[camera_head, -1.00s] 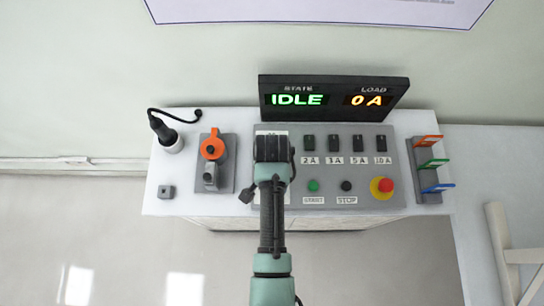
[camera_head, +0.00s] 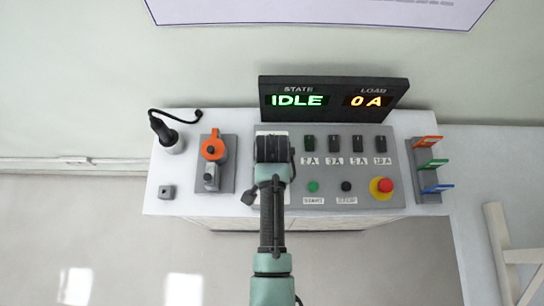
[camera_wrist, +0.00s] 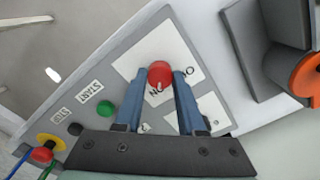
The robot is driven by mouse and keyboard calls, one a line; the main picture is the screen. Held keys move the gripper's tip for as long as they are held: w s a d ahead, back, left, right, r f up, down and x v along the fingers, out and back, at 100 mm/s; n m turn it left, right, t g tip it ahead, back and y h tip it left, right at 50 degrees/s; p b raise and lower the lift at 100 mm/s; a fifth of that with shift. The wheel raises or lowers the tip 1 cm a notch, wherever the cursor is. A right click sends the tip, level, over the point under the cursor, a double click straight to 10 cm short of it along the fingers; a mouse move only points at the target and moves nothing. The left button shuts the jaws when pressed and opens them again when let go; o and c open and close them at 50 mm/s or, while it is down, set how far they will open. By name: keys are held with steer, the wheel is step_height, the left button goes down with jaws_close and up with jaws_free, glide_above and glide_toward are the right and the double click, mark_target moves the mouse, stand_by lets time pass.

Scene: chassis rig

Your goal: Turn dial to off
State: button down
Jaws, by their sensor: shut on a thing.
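The dial (camera_wrist: 159,72) is a round red knob in the wrist view, standing on a white label plate (camera_wrist: 140,60) of the grey panel. My gripper (camera_wrist: 160,80) has its two blue fingers on either side of the knob and is shut on it. Black letters on the plate show beside the fingers, partly covered, so I cannot tell which mark the dial points to. In the head view my wrist (camera_head: 272,150) hides the dial at the panel's left part. The display (camera_head: 333,98) reads IDLE and 0 A.
Right of my wrist are several black switches (camera_head: 345,144), a green button (camera_head: 313,186), a black button (camera_head: 346,186) and a red emergency stop (camera_head: 385,185). An orange-handled device (camera_head: 213,148) stands to the left. A rack with coloured handles (camera_head: 430,165) stands right.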

steer(key=n+p, duration=0.2)
steer(key=n, duration=0.1)
steer(key=shift+r+n, duration=0.15)
steer(key=shift+n, duration=0.25)
steer(key=n+p, duration=0.1)
steer(key=n, duration=0.3)
steer(key=shift+n, duration=0.3)
steer(key=n+p, duration=0.1)
steer(key=n, duration=0.3)
steer(key=shift+w+n+p, duration=0.1)
steer(key=shift+n+p, duration=0.2)
steer(key=shift+p, duration=0.05)
steer(key=shift+n+p, duration=0.4)
steer(key=shift+n, duration=1.6)
steer(key=c, duration=0.5)
jaws_free()
